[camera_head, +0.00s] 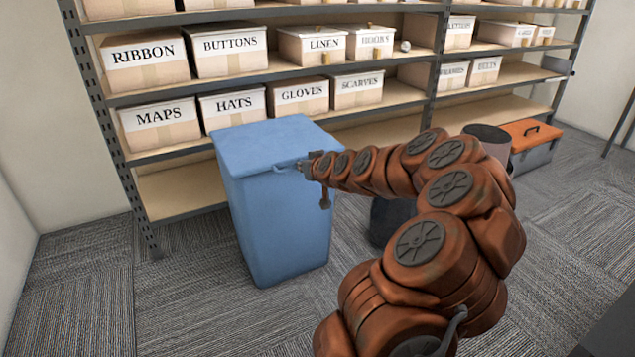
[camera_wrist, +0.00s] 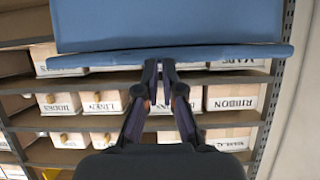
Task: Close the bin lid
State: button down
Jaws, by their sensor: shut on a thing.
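The blue bin (camera_head: 277,215) stands on the carpet in front of the shelves, its front facing me. Its blue lid (camera_head: 268,140) lies roughly level across the top; I cannot tell whether a small gap remains under it. My gripper (camera_head: 305,167) is at the lid's front right edge, by a small bar-like handle (camera_head: 286,169). In the wrist view, which is upside down, my gripper (camera_wrist: 160,66) has its fingers close together at the blue lid edge (camera_wrist: 100,61). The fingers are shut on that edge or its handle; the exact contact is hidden.
Shelves with several labelled boxes (camera_head: 145,62) stand close behind the bin. A dark cylindrical container (camera_head: 388,218) stands right of the bin, partly behind my arm. An orange-topped toolbox (camera_head: 532,143) sits farther right. Carpet (camera_head: 180,290) is clear at the front left.

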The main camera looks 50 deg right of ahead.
jog(key=s+a+f+p, duration=0.1)
jog(key=s+a+p, duration=0.1)
jog(key=s, duration=0.6)
jog(key=shift+a+h+p, duration=0.35)
jog(key=shift+a+h, duration=0.05)
jog(key=shift+a, duration=0.3)
